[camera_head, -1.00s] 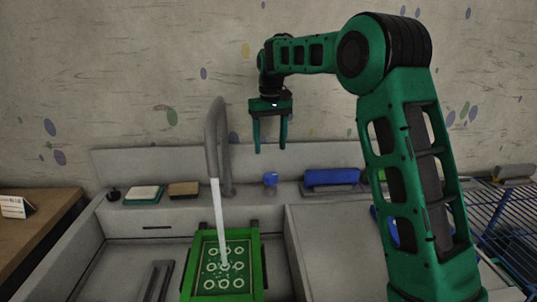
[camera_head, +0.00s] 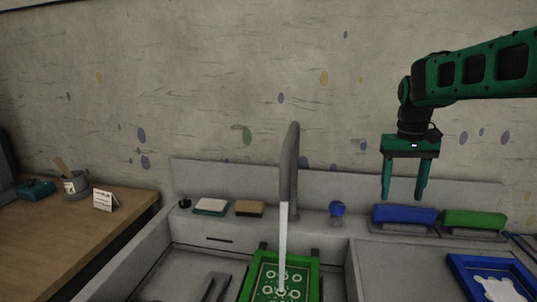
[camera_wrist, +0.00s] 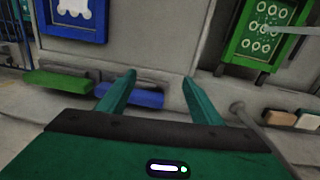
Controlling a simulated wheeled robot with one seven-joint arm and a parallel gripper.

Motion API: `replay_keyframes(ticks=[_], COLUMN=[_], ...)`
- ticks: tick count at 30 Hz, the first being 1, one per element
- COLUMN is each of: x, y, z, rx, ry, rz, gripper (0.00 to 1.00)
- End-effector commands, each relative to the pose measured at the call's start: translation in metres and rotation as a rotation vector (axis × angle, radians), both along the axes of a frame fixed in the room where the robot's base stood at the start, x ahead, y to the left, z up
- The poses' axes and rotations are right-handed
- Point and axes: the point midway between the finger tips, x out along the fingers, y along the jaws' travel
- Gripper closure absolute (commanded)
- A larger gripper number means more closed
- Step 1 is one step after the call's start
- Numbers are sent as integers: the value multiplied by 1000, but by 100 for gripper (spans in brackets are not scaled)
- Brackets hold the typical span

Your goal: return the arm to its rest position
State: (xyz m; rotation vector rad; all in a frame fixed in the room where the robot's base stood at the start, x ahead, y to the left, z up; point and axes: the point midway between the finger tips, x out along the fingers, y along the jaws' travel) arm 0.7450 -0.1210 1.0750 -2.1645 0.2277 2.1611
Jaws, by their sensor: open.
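My gripper (camera_head: 403,190) hangs pointing down at the right of the head view, in the air above the back ledge of the sink unit. Its two green fingers are apart with nothing between them. In the wrist view the open fingers (camera_wrist: 160,92) show over the grey back ledge, with the blue block (camera_wrist: 135,97) behind the left finger. My arm reaches in from the right edge of the head view, raised and bent.
A grey faucet (camera_head: 291,165) runs water onto a green framed screen (camera_head: 310,270) in the sink. A blue block (camera_head: 405,215), a green block (camera_head: 474,220) and a blue framed screen (camera_head: 463,270) are at the right. A wooden counter (camera_head: 70,240) is at the left.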

Motion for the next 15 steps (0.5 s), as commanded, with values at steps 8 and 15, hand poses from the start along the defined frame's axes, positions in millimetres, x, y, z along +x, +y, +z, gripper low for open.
replay_keyframes(ticks=[8, 15], x=[-111, -208], y=[-45, -62], z=[-13, -42], rx=[-1, 16], ry=[-2, -2], rz=[-142, -260], gripper=[40, 40])
